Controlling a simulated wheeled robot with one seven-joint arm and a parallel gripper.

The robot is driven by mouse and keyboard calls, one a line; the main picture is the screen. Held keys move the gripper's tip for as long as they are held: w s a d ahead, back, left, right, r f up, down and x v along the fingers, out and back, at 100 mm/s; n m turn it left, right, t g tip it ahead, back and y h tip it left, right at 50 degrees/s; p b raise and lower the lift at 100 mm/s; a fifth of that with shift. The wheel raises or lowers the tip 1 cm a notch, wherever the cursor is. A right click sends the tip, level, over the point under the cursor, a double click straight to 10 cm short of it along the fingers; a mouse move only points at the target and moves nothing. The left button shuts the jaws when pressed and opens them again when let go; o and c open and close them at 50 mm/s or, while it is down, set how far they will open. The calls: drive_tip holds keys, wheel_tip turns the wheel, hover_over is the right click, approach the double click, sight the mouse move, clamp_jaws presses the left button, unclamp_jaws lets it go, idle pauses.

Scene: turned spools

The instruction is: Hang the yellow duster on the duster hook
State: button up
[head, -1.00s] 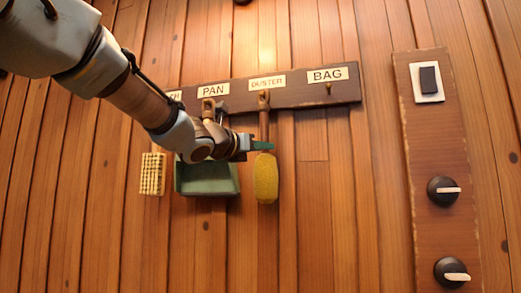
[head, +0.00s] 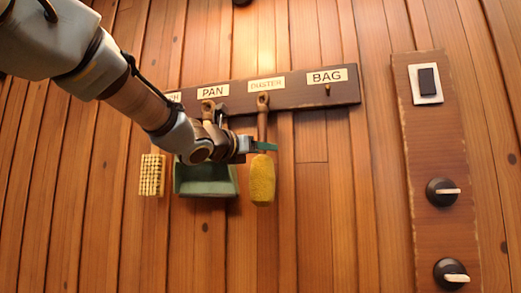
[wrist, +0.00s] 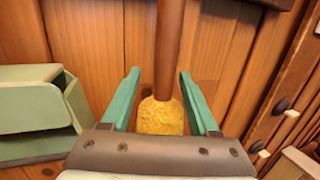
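The yellow duster (head: 262,180) hangs head down below the DUSTER label, its brown handle upright. The top of its handle is at the duster hook (head: 263,98), which it mostly covers. My gripper (head: 263,147) is at the lower handle, just above the yellow head. In the wrist view, my gripper (wrist: 159,92) is open. Its two green fingers stand on either side of the brown handle (wrist: 169,45), with a gap on both sides. The yellow head (wrist: 160,117) shows between the fingers.
The dark hook rail (head: 293,97) also bears PAN and BAG labels. A green dustpan (head: 207,181) hangs close to the left, partly behind my arm, with a pale brush (head: 151,175) beyond. The BAG hook (head: 327,89) is empty. A panel (head: 431,140) with a switch and knobs is at right.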

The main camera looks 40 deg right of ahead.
drive_tip(key=b+v, duration=0.2)
drive_tip(key=v, duration=0.9)
drive_tip(key=w+a+f+m+y, duration=0.3)
drive_tip(key=a+f, duration=0.2)
drive_tip(key=f, duration=0.5)
drive_tip(key=w+a+f+m+y, duration=0.3)
drive_tip(key=w+a+f, duration=0.15)
drive_tip(key=f, duration=0.45)
drive_tip(key=w+a+f+m+y, duration=0.3)
drive_tip(key=a+f+y, duration=0.15)
drive_tip(key=f, duration=0.55)
drive_tip(key=s+a+f+m+g+y, duration=0.1)
drive_tip(key=s+a+f+m+y, duration=0.1)
drive_tip(key=a+f+m, duration=0.2)
drive_tip(key=s+a+f+m+g+y, duration=0.1)
drive_tip(key=s+a+f+m+y, duration=0.1)
drive_tip(key=a+f, duration=0.8)
drive_tip(key=s+a+f+m+g+y, duration=0.1)
drive_tip(key=a+f+m+y, duration=0.3)
drive_tip(key=a, duration=0.9)
wheel_tip(320, 180, down, 3)
drive_tip(key=s+m, duration=0.1)
drive_tip(key=m, duration=0.2)
drive_tip(key=shift+s+p, duration=0.4)
drive_tip(key=shift+f, duration=0.1)
